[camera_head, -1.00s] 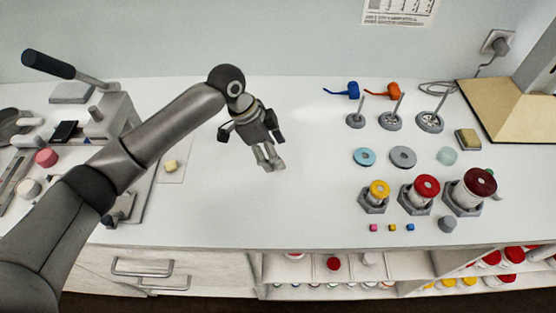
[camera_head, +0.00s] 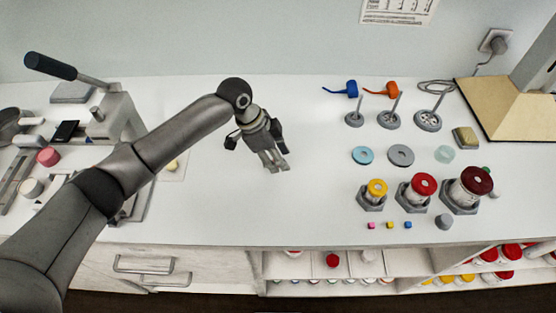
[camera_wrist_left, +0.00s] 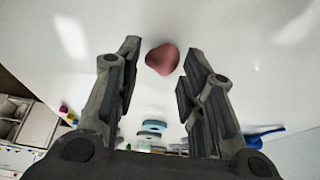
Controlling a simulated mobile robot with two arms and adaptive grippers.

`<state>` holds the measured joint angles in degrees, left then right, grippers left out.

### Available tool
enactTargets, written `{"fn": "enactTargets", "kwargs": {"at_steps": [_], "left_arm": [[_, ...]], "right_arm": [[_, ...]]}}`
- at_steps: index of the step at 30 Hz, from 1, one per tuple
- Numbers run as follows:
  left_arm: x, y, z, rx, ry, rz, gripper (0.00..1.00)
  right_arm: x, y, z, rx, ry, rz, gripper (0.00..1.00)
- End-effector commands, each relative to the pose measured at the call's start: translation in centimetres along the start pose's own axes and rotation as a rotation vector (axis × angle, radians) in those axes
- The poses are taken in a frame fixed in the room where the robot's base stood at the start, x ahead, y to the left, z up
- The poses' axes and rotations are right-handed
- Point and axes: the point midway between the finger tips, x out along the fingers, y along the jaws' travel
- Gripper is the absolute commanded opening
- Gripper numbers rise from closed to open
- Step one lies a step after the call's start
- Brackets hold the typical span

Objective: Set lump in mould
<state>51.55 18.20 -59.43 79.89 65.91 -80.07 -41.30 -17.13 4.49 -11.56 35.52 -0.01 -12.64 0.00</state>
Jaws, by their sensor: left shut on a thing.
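My left gripper (camera_head: 275,164) hangs above the clear middle of the white counter, its fingers pointing down. In the left wrist view a rounded dull-red lump (camera_wrist_left: 162,59) shows between its fingertips, and the gripper is shut on it. The lump is not clearly visible in the head view. I cannot tell for certain which thing is the mould. Three hex-based pieces with a yellow (camera_head: 377,188), a red (camera_head: 424,185) and a dark red (camera_head: 477,181) top stand at the right. My right gripper is not in view.
A lever press (camera_head: 105,115) stands at the left, with a pink round piece (camera_head: 47,157) near it. Discs, such as the blue ring (camera_head: 363,155), and small coloured cubes (camera_head: 390,225) lie at the right. A tan-based machine (camera_head: 515,110) fills the right back.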

Motion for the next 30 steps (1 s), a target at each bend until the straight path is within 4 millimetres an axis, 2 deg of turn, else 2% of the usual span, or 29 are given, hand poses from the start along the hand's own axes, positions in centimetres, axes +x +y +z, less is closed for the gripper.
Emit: {"fn": "enactTargets", "kwargs": {"at_steps": [8, 14, 23, 30], "left_arm": [[-0.6, -0.1, -0.3, 0.002, 0.000, -0.002, 0.18], [-3.0, 0.1, -1.4, 0.005, 0.002, -0.003, 0.18], [-7.8, 4.8, -4.8, 0.009, 0.003, -0.004, 0.18], [-9.2, 9.6, -6.8, 0.006, 0.002, -0.002, 0.18]], "right_arm": [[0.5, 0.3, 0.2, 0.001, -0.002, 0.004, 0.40], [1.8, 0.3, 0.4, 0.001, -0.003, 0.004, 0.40], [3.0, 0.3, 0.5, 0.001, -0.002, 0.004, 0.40], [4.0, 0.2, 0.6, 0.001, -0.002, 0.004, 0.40]]}}
